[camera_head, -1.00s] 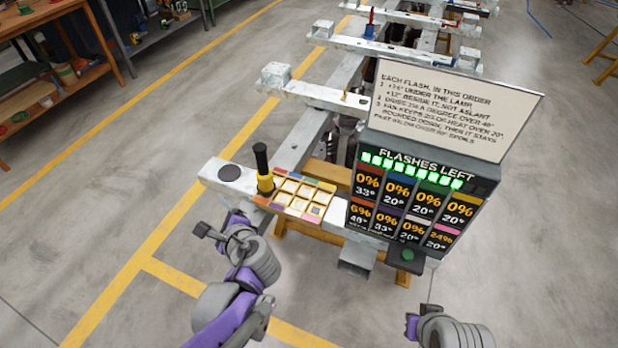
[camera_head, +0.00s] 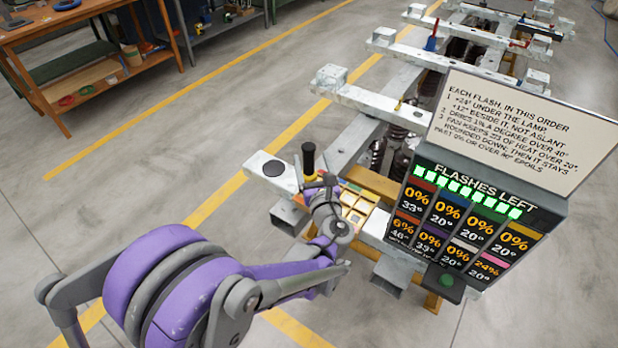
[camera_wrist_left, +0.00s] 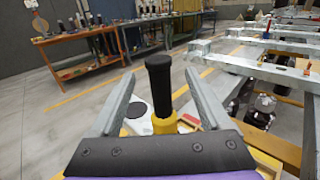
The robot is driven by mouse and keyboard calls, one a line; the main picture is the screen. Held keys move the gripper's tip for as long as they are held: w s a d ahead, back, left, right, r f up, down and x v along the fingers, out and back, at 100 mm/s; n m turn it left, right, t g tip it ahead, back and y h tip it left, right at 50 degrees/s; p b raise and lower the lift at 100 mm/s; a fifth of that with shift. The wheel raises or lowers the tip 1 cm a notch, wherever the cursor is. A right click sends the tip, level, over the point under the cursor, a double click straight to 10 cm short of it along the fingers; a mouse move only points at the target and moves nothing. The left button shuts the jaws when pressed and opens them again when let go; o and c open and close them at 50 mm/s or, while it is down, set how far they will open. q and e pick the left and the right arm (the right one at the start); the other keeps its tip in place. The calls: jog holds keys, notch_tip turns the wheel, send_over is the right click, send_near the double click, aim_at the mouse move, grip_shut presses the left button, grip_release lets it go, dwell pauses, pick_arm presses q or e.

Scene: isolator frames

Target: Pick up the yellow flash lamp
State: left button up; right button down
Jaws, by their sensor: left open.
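The yellow flash lamp has a black upright handle (camera_head: 308,160) and stands at the left end of the colour-edged pad grid (camera_head: 358,205). In the left wrist view the black handle (camera_wrist_left: 160,85) rises above the yellow base (camera_wrist_left: 166,124), whose lower part is hidden by my gripper. My left gripper (camera_head: 318,183) is open at the lamp and covers its lower part in the head view. In the wrist view the handle appears between the two spread fingers, with a gap on each side. My right gripper is out of view.
A display board (camera_head: 465,215) headed "FLASHES LEFT" and an instruction sign (camera_head: 520,125) stand right of the grid. A black disc (camera_head: 273,168) lies on the beam end left of the lamp. Metal rails run back from there. A workbench (camera_head: 95,30) is at upper left; floor between is clear.

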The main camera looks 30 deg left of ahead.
aim_at(310, 154)
pick_arm(q)
jog(key=x, duration=0.4)
jog(key=shift+w+a+r, duration=0.15)
jog(key=shift+a+r, duration=0.05)
jog(key=shift+r, duration=0.05)
grip_shut()
dwell(1.1)
